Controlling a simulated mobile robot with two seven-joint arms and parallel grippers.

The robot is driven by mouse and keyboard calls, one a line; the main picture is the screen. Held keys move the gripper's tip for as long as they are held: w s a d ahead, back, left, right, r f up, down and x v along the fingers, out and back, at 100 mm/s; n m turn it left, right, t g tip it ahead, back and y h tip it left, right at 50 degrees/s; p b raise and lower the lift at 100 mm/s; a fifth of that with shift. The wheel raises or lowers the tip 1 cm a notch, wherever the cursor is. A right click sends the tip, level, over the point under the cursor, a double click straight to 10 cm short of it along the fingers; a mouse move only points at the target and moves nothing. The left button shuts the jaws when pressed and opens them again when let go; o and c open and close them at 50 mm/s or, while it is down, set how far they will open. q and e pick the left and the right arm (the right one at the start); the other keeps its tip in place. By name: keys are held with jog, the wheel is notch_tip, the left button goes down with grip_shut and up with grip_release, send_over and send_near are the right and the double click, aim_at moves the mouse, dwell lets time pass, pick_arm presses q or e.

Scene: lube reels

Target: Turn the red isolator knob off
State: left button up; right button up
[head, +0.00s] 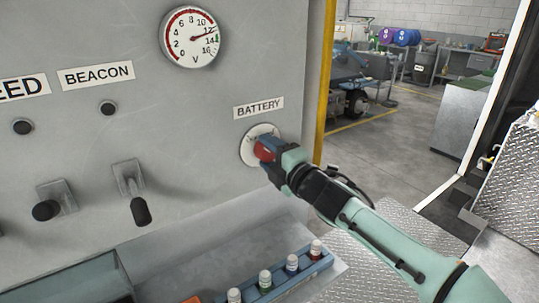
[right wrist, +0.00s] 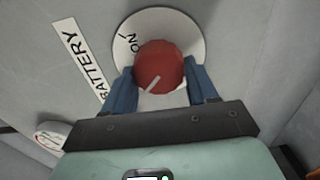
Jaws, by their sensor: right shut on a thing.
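The red isolator knob (head: 264,150) sits on a round pale plate (head: 247,146) on the grey panel, below the BATTERY label (head: 258,108). In the right wrist view the knob (right wrist: 160,67) shows a white pointer line toward its lower left edge, and "ON" is printed on the plate (right wrist: 190,30) at its upper left. My right gripper (head: 266,153) is at the knob, its blue fingers (right wrist: 163,90) on either side of it and shut on it. Part of the knob is hidden behind the gripper in the head view. My left gripper is not in view.
A voltage gauge (head: 192,37) is above. Two levers (head: 131,192) (head: 53,201) stick out of the panel to the left. A blue rack with several small bottles (head: 265,280) lies below. A yellow post (head: 325,75) edges the panel; open workshop floor lies beyond.

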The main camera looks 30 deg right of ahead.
jog(key=shift+r, duration=0.15)
jog(key=o, duration=0.8)
jog(key=shift+o, duration=1.3)
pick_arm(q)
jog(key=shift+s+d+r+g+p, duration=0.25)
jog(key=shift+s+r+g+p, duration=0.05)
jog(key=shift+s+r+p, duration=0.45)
pick_arm(e)
jog(key=s+d, duration=0.1)
jog(key=s, duration=1.2)
jog(key=shift+s, duration=0.1)
